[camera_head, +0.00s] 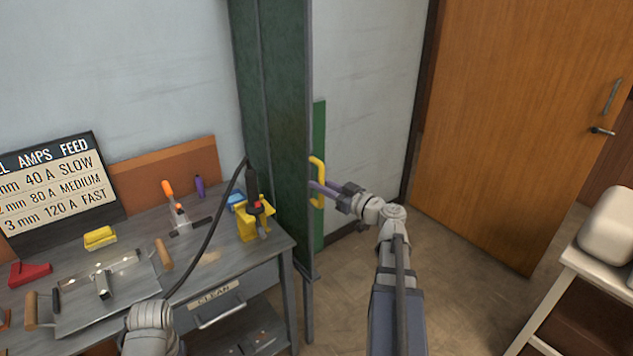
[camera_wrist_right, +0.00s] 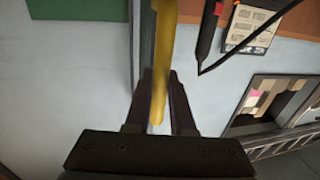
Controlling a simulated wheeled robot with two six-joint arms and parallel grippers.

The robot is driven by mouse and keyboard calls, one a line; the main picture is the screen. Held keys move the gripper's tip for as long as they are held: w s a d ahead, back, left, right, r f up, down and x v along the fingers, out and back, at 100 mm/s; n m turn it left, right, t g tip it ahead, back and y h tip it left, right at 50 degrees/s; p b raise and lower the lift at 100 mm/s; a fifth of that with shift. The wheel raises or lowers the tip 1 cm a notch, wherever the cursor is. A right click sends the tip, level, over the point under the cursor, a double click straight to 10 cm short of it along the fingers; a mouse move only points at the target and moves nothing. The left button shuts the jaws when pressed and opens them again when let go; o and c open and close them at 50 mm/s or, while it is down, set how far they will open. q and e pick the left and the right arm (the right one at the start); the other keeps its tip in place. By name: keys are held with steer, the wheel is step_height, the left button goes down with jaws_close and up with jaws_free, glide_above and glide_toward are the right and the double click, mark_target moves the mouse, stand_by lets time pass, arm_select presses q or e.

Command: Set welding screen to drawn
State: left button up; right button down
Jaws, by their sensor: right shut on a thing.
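The welding screen (camera_head: 278,110) is a tall dark green panel in a grey frame, standing at the right end of the workbench in the head view. A narrower green strip (camera_head: 319,235) shows just right of its post. A yellow bar handle (camera_head: 320,168) sits upright at the screen's right edge. My right gripper (camera_head: 318,188) is shut on this handle. In the right wrist view the yellow handle (camera_wrist_right: 161,50) runs between the two dark fingers (camera_wrist_right: 160,95). Of my left arm only a pale joint shows at the bottom left; its gripper is out of view.
The grey workbench (camera_head: 205,258) at left holds a welding torch (camera_head: 254,185) on a yellow stand (camera_head: 256,222), clamps and tools. An amps sign (camera_head: 55,190) leans behind. Right of the screen are bare floor (camera_head: 470,260), a wooden door (camera_head: 515,120) and a white table (camera_head: 590,268).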

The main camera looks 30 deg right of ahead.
steer(key=shift+s+f, duration=0.1)
steer(key=shift+s, duration=0.1)
steer(key=c, duration=1.2)
jaws_free()
steer(key=shift+o, duration=1)
steer(key=shift+s, duration=0.2)
steer(key=shift+o, duration=1.2)
steer(key=shift+w, duration=0.15)
steer(key=v, duration=0.8)
